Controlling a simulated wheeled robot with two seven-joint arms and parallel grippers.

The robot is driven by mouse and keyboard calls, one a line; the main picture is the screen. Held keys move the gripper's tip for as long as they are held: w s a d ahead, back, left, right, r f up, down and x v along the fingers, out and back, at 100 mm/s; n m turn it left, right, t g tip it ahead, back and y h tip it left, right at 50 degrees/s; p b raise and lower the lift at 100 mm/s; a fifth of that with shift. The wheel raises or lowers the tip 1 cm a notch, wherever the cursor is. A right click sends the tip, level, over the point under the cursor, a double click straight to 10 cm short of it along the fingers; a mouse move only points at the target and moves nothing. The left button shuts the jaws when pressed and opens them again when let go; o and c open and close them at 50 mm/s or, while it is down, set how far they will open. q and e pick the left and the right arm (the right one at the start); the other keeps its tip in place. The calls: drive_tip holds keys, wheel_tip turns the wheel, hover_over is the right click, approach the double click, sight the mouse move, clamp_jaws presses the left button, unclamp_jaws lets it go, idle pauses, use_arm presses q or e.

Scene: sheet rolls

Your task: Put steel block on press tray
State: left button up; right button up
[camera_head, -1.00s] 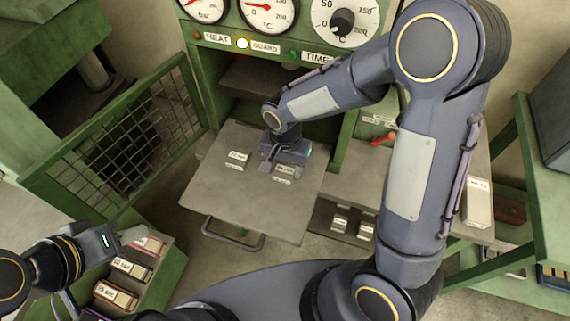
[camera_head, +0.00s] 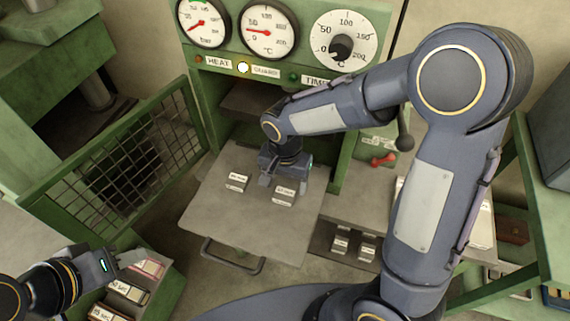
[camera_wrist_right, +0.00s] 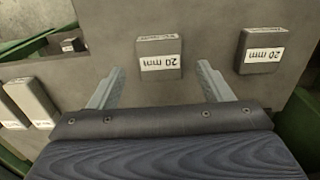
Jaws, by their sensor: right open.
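Two small steel blocks stand on the grey press tray (camera_head: 230,215). The left block (camera_head: 237,181) and the right block (camera_head: 284,195) are apart from each other. In the right wrist view both carry "20 mm" labels; one block (camera_wrist_right: 158,58) is just beyond and between my open fingers, and the other (camera_wrist_right: 262,50) is off to the right. My right gripper (camera_head: 279,183) is open and empty behind the right block, close above the tray. My left gripper (camera_head: 132,258) is at the lower left, away from the tray; its finger opening is not clear.
A green mesh guard (camera_head: 125,160) stands open left of the tray. More blocks (camera_head: 341,243) lie on a lower surface right of the tray. A rack of labelled boxes (camera_head: 128,291) is near my left gripper. The press panel with gauges (camera_head: 267,28) is behind.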

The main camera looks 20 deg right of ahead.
sight(286, 192)
wheel_tip(286, 192, up, 9)
drive_tip(key=s+d+r+n+t+y, duration=0.1)
drive_tip(key=s+d, duration=0.3)
drive_tip(key=s, duration=0.4)
drive_tip(key=s+d+r+n+t+y, duration=0.2)
drive_tip(key=s+d+n+t, duration=0.2)
drive_tip(key=s, duration=0.4)
drive_tip(key=shift+s+d+t+y, duration=0.15)
drive_tip(key=shift+d+t+y, duration=0.2)
drive_tip(key=shift+d, duration=0.25)
